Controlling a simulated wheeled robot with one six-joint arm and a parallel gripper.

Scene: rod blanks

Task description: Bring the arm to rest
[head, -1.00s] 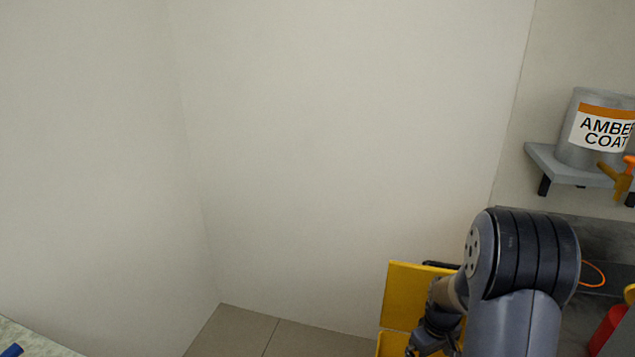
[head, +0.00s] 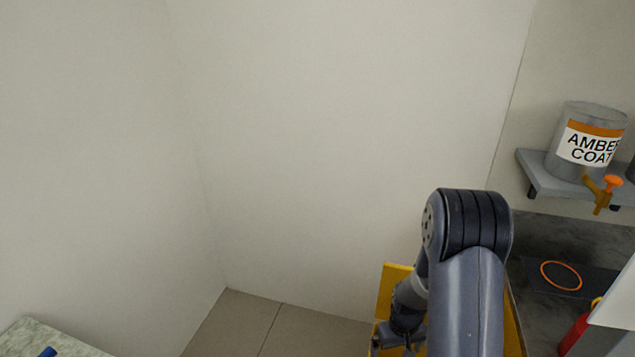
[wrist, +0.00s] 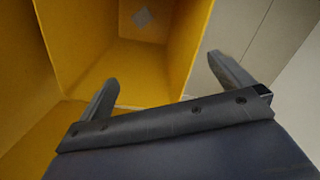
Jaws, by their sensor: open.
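My gripper (wrist: 168,85) shows in the wrist view with its two fingers wide apart and nothing between them. It hangs over a yellow bin (wrist: 168,45) with upright walls, and a small grey square lies or is fixed inside. In the head view my gripper (head: 398,342) is low, at the bottom edge, beside the yellow bin (head: 392,285). My arm (head: 466,270) is bent, its rounded dark joint uppermost, and hides much of the bin.
A grey shelf (head: 535,176) on the right wall holds an AMBER COAT can (head: 590,140) with an orange-handled tap. Below are an orange ring (head: 561,276) on a dark surface and a red object (head: 577,335). A pale countertop (head: 40,338) is at lower left. Bare floor (head: 300,325) lies between.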

